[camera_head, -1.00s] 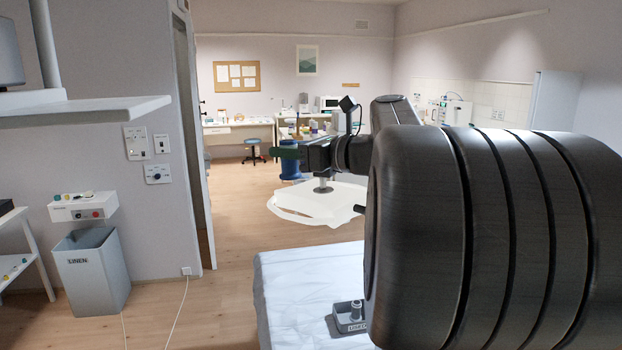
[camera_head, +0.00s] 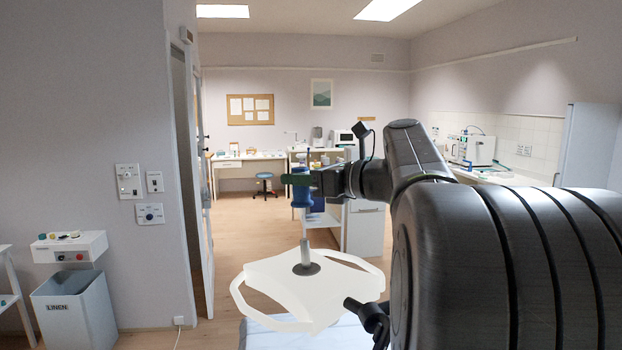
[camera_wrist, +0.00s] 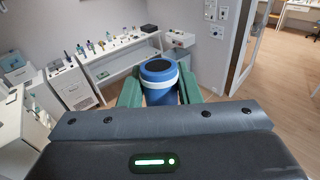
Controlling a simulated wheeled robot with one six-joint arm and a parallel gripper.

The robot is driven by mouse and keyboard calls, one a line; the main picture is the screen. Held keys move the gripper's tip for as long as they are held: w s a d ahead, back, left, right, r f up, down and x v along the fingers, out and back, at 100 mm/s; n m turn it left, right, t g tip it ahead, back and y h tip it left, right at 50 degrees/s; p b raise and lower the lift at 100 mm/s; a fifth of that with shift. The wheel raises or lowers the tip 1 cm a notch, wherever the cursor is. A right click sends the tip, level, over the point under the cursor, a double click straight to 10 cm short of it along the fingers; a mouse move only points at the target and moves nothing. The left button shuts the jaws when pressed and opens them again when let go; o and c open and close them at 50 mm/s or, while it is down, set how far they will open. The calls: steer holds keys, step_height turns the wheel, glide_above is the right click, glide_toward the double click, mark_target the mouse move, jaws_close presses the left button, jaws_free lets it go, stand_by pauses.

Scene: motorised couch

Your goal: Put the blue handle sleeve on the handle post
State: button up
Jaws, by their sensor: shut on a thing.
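My gripper (camera_head: 300,179), with green fingers, is shut on the blue handle sleeve (camera_head: 301,196). In the wrist view the sleeve (camera_wrist: 160,90) stands between the green fingers (camera_wrist: 160,93); it has a pale band and a dark round top. The handle post (camera_head: 306,254) is a short grey upright with a dark round base. It rises from a white panel (camera_head: 285,285) with looped side rails. In the head view the sleeve appears upright above the post, slightly left of it, with a visible gap between them. Their difference in depth cannot be told.
A pale couch surface (camera_head: 270,335) shows at the bottom edge. A white cabinet (camera_head: 363,230) stands behind the post. A linen bin (camera_head: 75,315) and wall switches (camera_head: 129,181) are at left. Open floor (camera_head: 240,235) lies between the doorway and the cabinet.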

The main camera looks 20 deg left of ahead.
mark_target(302, 205)
steer(key=shift+s+r, duration=0.1)
steer(key=shift+s, duration=0.15)
steer(key=shift+w, duration=0.1)
steer(key=shift+d+f+b, duration=0.15)
steer(key=shift+f+b, duration=0.6)
steer(key=shift+f, duration=0.7)
steer(key=shift+d+f+b, duration=0.1)
steer(key=shift+f+b, duration=0.6)
steer(key=shift+f, duration=0.7)
steer(key=shift+p, duration=1.2)
steer(key=shift+s+d+f+b, duration=0.1)
steer(key=shift+f+b, duration=0.3)
steer(key=shift+f, duration=0.55)
steer(key=shift+s+d+f+b, duration=0.1)
steer(key=shift+f+b, duration=0.3)
steer(key=shift+f, duration=0.55)
stand_by(1.1)
steer(key=o, duration=1)
